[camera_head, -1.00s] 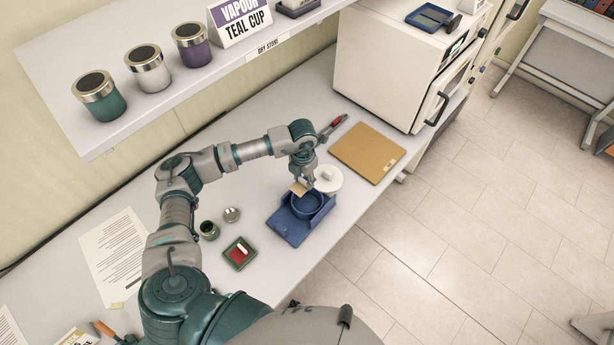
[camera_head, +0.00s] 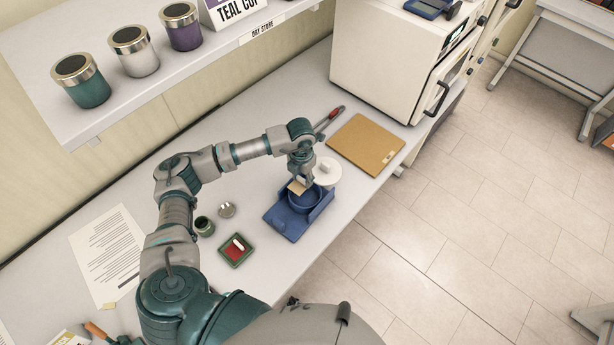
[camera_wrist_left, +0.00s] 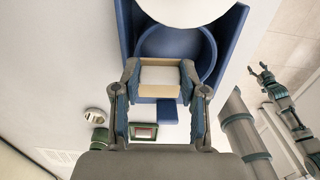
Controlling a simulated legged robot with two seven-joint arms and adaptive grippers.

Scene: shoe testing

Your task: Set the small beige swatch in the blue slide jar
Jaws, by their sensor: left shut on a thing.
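My left gripper (camera_head: 299,183) is shut on the small beige swatch (camera_head: 297,188), held at the near-left edge of the blue slide jar (camera_head: 304,200). In the left wrist view the swatch (camera_wrist_left: 159,78) sits between the two fingertips, overlapping the round opening of the jar (camera_wrist_left: 190,45); I cannot tell whether it touches the rim. The jar stands open on a blue base (camera_head: 286,223). A round white lid (camera_head: 327,173) lies behind the jar. My right gripper (camera_wrist_left: 259,72) shows small at the right of the left wrist view, empty, its fingers apart.
A green tray with a red pad (camera_head: 236,250), a small green jar (camera_head: 204,226) and a metal lid (camera_head: 226,210) stand left of the base. A tan board (camera_head: 365,145) and a red-handled tool (camera_head: 330,117) lie behind. A shelf (camera_head: 110,125) overhangs the back left.

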